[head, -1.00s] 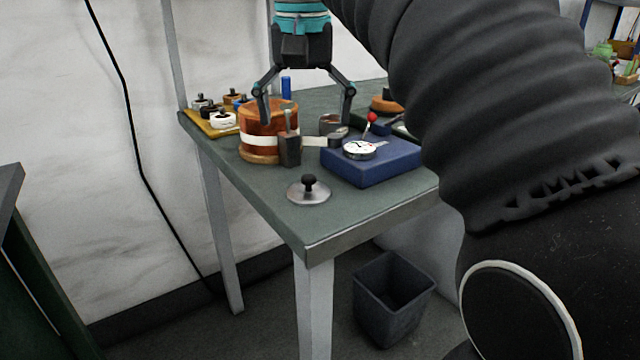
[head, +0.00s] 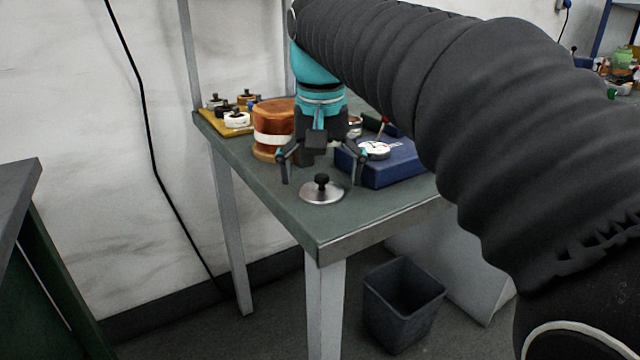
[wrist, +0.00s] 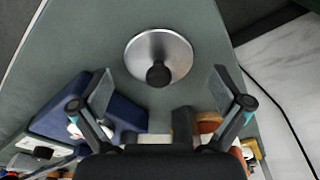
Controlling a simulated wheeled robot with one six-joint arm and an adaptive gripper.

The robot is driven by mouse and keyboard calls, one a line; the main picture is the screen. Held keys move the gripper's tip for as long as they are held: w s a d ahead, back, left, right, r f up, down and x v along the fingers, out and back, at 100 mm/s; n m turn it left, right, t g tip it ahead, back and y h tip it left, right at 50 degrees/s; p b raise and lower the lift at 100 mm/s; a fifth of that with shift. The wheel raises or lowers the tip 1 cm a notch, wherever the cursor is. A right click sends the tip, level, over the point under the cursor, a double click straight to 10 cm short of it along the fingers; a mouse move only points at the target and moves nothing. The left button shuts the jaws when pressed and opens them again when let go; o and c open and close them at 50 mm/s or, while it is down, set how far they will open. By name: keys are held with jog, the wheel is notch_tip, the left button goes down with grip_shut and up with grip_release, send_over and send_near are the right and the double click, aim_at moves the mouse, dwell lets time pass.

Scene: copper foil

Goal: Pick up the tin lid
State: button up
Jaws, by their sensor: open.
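The tin lid (head: 322,191) is a round silver disc with a black knob on top. It lies flat near the front corner of the green-grey table. It also shows in the wrist view (wrist: 175,50), a little ahead of the fingers, with its knob toward my gripper. My gripper (head: 320,180) is open and empty. In the head view it hangs above and just behind the lid, fingers pointing down on either side. In the wrist view my gripper (wrist: 160,95) has its fingers spread wider than the knob. No contact with the lid shows.
A copper-coloured round block with a white band (head: 272,130) stands behind left of my gripper. A blue box (head: 395,165) with a dial gauge (head: 373,150) is to the right. A yellow tray (head: 228,127) holds several small weights. A dark bin (head: 402,305) stands on the floor.

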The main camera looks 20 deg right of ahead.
jog(key=c, duration=1.6)
jog(key=shift+f, duration=0.1)
grip_shut()
